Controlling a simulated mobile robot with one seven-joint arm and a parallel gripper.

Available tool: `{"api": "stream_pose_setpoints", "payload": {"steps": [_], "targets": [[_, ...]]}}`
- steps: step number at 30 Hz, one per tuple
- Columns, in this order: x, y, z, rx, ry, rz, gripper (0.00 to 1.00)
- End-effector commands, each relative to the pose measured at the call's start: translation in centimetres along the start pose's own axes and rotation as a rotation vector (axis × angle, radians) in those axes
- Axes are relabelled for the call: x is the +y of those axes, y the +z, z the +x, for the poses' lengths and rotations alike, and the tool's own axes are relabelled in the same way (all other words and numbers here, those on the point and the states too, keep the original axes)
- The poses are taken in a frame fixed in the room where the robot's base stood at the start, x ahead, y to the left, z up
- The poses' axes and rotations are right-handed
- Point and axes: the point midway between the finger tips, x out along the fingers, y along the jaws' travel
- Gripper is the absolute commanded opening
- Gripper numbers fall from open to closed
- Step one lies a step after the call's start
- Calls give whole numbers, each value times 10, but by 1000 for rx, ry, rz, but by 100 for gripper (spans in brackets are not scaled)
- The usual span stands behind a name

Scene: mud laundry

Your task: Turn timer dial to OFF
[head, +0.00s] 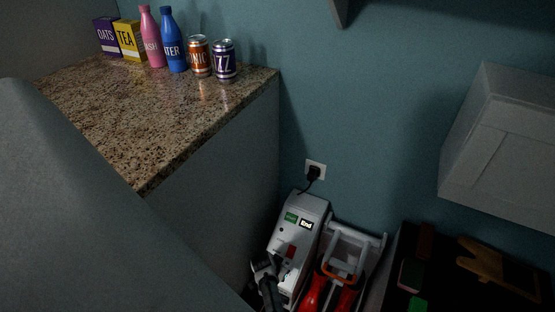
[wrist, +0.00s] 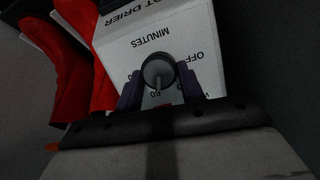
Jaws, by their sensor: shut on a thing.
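The timer dial (wrist: 158,70) is a round grey knob on the white panel of a boot drier (wrist: 194,22), seen upside down in the wrist view. My gripper (wrist: 159,86) has its two dark purple fingers on either side of the dial and is shut on it. A pale mark on the dial points toward the bottom of the picture, near a partly hidden number. The word OFF is printed to the right of the dial, and MINUTES above it. In the head view the white drier (head: 300,215) stands on the floor, with my gripper (head: 268,281) at its front; the dial is hard to make out there.
Red boots (wrist: 75,60) stand beside the drier, also visible in the head view (head: 330,292). A granite counter (head: 130,120) with bottles, boxes and cans is at left. A black plug (head: 314,172) sits in the wall socket. A white cabinet (head: 500,140) hangs at right.

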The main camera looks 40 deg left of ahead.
Motion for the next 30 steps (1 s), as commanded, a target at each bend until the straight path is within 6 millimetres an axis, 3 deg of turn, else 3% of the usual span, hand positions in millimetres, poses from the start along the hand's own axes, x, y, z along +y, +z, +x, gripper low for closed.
{"api": "stream_pose_setpoints", "payload": {"steps": [30], "targets": [[-6, 4, 1, 42, 211, -938, 16]]}}
